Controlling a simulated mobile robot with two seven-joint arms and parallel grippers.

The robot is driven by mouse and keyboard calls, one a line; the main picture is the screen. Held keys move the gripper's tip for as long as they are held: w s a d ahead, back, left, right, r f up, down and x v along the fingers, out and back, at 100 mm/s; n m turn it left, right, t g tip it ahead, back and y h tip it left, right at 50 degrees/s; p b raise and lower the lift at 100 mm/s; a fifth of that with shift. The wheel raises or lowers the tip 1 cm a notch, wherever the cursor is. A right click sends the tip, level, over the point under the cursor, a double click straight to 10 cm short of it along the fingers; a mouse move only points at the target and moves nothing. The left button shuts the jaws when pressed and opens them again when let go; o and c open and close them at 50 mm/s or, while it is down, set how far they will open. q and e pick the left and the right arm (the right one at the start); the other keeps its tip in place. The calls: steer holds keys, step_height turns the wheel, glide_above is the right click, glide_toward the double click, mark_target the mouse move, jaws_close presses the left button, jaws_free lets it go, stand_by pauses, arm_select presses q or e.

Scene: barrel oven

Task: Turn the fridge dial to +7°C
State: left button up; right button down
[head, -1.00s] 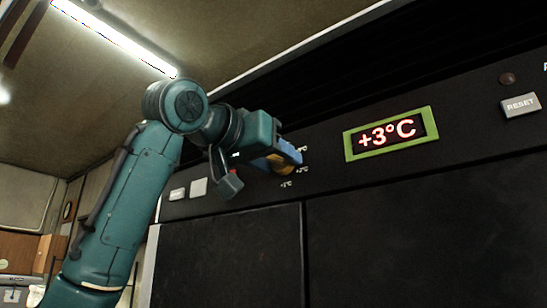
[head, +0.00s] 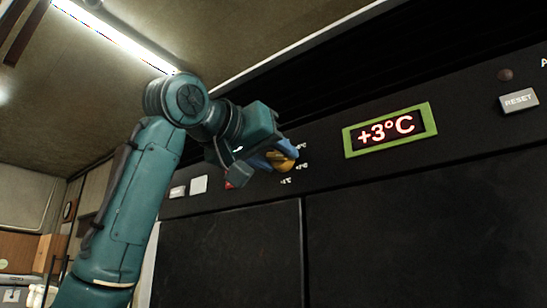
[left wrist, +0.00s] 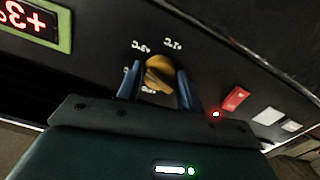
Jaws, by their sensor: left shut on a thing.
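The fridge dial (head: 285,163) is a yellow-orange knob on the black upper panel. It also shows in the left wrist view (left wrist: 158,72), with small white temperature marks around it, too small to read surely. My left gripper (head: 276,157) is at the dial, its blue fingers on either side of it and shut on it; the fingers also show in the left wrist view (left wrist: 157,88). The green-framed display (head: 390,130) to the right reads +3°C. My right gripper is not in view.
A RESET button (head: 519,101) and a dark round lamp (head: 505,75) are at the panel's right. A red switch (left wrist: 236,98) and pale buttons (left wrist: 268,116) sit beside the dial. Dark doors (head: 420,230) lie below the panel.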

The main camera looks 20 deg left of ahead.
arm_select(q)
steer(key=shift+d+n, duration=0.1)
steer(key=shift+n, duration=0.8)
steer(key=n+b, duration=0.1)
steer(key=n, duration=0.2)
steer(key=shift+n, duration=0.4)
steer(key=n+b, duration=0.1)
steer(key=n, duration=0.1)
steer(key=shift+n, duration=0.4)
steer(key=n, duration=0.2)
steer(key=shift+n, duration=0.3)
steer(key=n+b, duration=0.1)
steer(key=n, duration=0.2)
steer(key=shift+r+n, duration=0.1)
steer(key=shift+n, duration=0.2)
steer(key=n, duration=0.5)
steer(key=shift+n, duration=0.9)
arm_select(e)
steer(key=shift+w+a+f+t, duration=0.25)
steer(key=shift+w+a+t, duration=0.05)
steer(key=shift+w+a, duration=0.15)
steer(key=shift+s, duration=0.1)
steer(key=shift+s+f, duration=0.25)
